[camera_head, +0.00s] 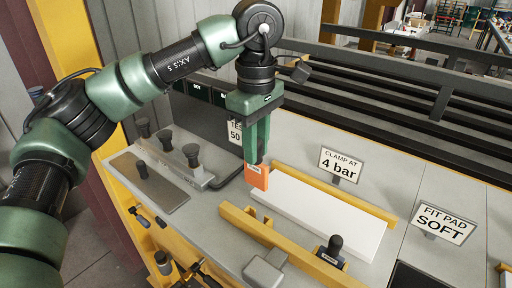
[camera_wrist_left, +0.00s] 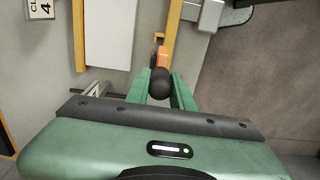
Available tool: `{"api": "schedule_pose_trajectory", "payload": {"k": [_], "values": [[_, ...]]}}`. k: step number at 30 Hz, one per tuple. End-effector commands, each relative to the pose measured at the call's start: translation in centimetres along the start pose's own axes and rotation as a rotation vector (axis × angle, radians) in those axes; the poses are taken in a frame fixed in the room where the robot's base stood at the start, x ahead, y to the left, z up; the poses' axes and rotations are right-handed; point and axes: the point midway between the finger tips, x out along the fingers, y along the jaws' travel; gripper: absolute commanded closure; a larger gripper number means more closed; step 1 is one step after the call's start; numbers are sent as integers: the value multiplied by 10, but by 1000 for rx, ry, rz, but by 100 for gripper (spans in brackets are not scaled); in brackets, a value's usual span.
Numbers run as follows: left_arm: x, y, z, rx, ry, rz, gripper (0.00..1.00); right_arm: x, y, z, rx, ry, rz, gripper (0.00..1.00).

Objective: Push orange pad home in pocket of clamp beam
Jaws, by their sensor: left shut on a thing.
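My left gripper (camera_head: 258,160) points down with its green fingers shut on the orange pad (camera_head: 257,177), which bears a small white label. In the left wrist view a black round knob (camera_wrist_left: 160,83) sits between the fingers (camera_wrist_left: 160,92), with the orange pad (camera_wrist_left: 161,57) just beyond it. The front yellow beam (camera_head: 285,243) lies along the near side of a white board (camera_head: 325,212). In the wrist view the pad lines up with the near end of the yellow beam (camera_wrist_left: 173,35). I cannot tell whether they touch; the pocket is not visible. My right gripper is not in view.
A second yellow bar (camera_head: 340,192) runs behind the board. Signs reading "CLAMP AT 4 bar" (camera_head: 341,165) and "FIT PAD SOFT" (camera_head: 442,224) stand on the bench. A metal plate with dark knobs (camera_head: 172,160) is left of the gripper. A dark handle (camera_head: 333,247) stands at the front beam.

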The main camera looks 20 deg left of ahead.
Motion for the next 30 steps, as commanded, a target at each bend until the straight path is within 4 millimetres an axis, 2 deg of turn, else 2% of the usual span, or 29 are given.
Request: {"api": "schedule_pose_trajectory", "payload": {"k": [11, 30], "values": [[20, 0, 0, 1, 0, 0, 100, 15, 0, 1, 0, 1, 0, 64], [84, 0, 0, 1, 0, 1, 100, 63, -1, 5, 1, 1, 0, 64]]}}
